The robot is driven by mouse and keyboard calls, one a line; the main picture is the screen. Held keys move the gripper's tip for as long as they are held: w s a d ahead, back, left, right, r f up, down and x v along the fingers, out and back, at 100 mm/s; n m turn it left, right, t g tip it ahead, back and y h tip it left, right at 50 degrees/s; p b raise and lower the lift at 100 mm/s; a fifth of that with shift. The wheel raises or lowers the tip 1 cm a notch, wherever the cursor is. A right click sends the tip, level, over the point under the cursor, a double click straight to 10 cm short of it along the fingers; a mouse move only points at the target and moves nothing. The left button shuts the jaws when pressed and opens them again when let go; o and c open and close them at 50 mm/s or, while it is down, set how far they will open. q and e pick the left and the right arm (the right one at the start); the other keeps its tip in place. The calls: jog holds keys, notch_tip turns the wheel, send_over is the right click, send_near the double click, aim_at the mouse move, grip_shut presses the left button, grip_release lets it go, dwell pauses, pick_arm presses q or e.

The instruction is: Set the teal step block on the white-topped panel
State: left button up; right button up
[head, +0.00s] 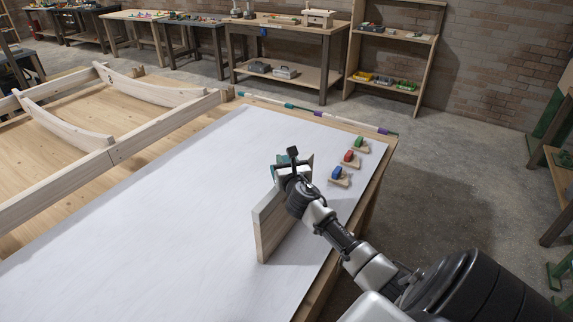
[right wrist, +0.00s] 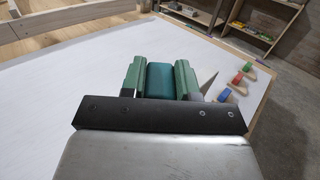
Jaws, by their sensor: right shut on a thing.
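My right gripper (head: 288,166) is shut on a teal block (right wrist: 160,80), which sits between its two green fingers in the right wrist view. In the head view the teal block (head: 281,161) is mostly hidden by the gripper. A light wooden board (head: 269,226) stands on edge just below and beside the gripper; I cannot tell whether it is joined to the teal block. The white-topped panel (head: 150,215) spreads out under them, and it also shows in the right wrist view (right wrist: 50,100). My left gripper is not in view.
Small wooden pieces with blue (head: 337,174), red (head: 350,157) and green (head: 360,144) blocks lie in a row near the panel's right edge. A wooden frame with curved ribs (head: 70,131) lies at the left. The panel's left and middle are clear. Workbenches (head: 285,45) stand along the wall.

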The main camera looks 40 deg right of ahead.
jog(key=shift+f, duration=0.3)
jog(key=shift+f, duration=0.2)
jog(key=o, duration=0.9)
jog(key=shift+r, duration=0.1)
jog(key=shift+o, duration=0.2)
jog(key=shift+r, duration=0.15)
jog(key=v, duration=1.2)
jog(key=shift+b, duration=0.4)
